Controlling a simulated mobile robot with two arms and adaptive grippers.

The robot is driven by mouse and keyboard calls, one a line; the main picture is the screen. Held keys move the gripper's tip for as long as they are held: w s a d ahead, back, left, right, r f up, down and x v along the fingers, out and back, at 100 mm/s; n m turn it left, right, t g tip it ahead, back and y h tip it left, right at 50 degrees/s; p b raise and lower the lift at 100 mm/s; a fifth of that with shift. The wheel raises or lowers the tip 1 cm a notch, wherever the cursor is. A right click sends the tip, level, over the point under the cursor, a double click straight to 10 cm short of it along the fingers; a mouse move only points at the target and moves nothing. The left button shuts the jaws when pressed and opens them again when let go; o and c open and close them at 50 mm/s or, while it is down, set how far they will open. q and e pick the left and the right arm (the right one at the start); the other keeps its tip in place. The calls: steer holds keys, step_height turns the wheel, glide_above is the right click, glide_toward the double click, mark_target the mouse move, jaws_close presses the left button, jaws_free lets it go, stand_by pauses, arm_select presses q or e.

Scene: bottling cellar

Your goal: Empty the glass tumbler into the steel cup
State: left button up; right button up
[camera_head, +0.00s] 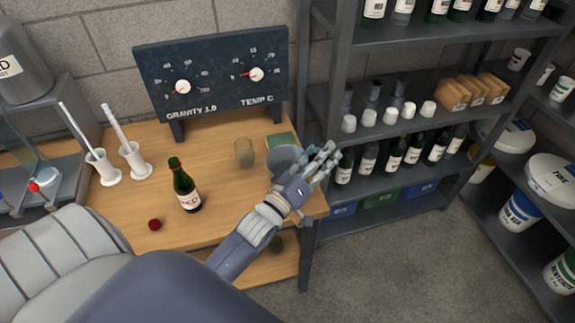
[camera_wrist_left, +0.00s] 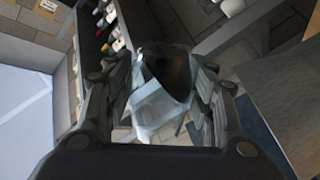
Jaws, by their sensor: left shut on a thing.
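My left gripper (camera_head: 328,163) is over the right end of the wooden table, its fingers pointing right toward the shelves. In the left wrist view it is shut on a pale, see-through thing, which looks like the glass tumbler (camera_wrist_left: 153,108). A dark rounded area shows at the tumbler's upper part; I cannot tell whether it is contents or something behind. In the head view the tumbler is hard to make out among the fingers. A grey rounded thing, probably the steel cup (camera_head: 285,157), is partly hidden behind the gripper. My right gripper is not in view.
A tan rounded object (camera_head: 244,152) and a green flat item (camera_head: 281,141) are close by on the table (camera_head: 222,205). A green bottle (camera_head: 185,187) and red cap (camera_head: 155,224) stand left. A dial panel (camera_head: 215,85) is behind; bottle shelves (camera_head: 405,130) are right.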

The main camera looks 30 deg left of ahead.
arm_select(q)
steer(key=shift+d+r+n, duration=0.1)
steer(key=shift+r+n, duration=0.05)
steer(key=shift+n, duration=0.35)
steer(key=shift+r+n+y+b, duration=0.3)
steer(key=shift+r+n, duration=0.05)
steer(key=shift+n, duration=0.35)
steer(key=shift+f+n+t+b, duration=0.3)
steer(key=shift+f+n+b, duration=0.15)
steer(key=shift+n+b, duration=0.4)
steer(key=shift+d+r+n+b, duration=0.1)
steer(key=shift+n+b, duration=0.15)
steer(key=shift+b, duration=0.1)
steer(key=shift+r+n+y, duration=0.3)
steer(key=shift+r+n, duration=0.25)
steer(key=shift+n, duration=0.25)
steer(key=shift+a+f+b, duration=0.15)
steer(key=shift+a+b, duration=0.05)
steer(key=shift+b, duration=0.25)
steer(key=shift+a+f+n+y+b, duration=0.1)
steer(key=shift+a+n+y+b, duration=0.3)
steer(key=shift+n, duration=0.3)
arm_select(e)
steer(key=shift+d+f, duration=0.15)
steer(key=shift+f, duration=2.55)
